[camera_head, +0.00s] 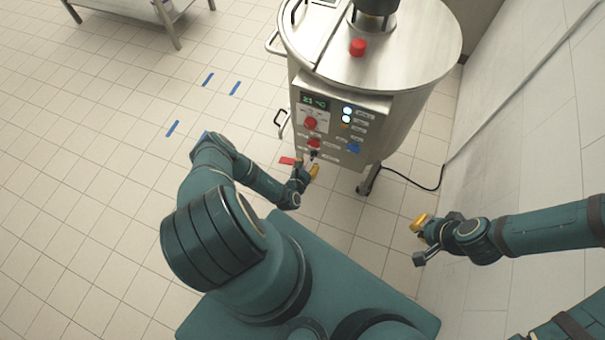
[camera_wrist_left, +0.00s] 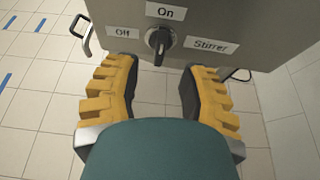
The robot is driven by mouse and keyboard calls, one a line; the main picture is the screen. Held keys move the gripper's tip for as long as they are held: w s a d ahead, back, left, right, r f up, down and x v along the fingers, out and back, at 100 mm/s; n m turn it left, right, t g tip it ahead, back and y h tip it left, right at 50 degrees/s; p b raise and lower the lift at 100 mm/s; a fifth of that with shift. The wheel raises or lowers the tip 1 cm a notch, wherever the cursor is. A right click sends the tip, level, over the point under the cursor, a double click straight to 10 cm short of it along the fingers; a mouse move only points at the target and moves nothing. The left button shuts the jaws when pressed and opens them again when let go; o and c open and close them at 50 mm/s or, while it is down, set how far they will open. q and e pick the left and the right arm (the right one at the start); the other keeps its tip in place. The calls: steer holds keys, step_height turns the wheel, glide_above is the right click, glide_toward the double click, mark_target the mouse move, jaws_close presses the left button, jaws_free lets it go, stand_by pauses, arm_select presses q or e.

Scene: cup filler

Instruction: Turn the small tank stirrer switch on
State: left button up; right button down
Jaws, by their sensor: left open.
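The stirrer switch is a black rotary knob (camera_wrist_left: 158,41) low on the control panel of the steel tank (camera_head: 400,50). In the left wrist view, an "Off" label is to its left, "On" above it and "Stirrer" to its right. Its grip stands roughly upright; I cannot tell clearly which label it points at. My left gripper (camera_head: 306,167) is at the panel's lower edge, open and empty. In the left wrist view, its yellow fingers (camera_wrist_left: 157,72) are spread on either side below the knob, apart from it. My right gripper (camera_head: 422,240) is open and empty, over the floor at right.
The control panel (camera_head: 335,152) also carries a display, red knobs, lit indicators and a blue part. A red button (camera_head: 358,47) sits on the tank lid. A black cable (camera_head: 415,184) runs to the right wall. A metal table (camera_head: 140,10) is at upper left. Floor at left is clear.

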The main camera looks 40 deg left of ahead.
arm_select(q)
steer(key=v, duration=0.6)
stand_by(0.4)
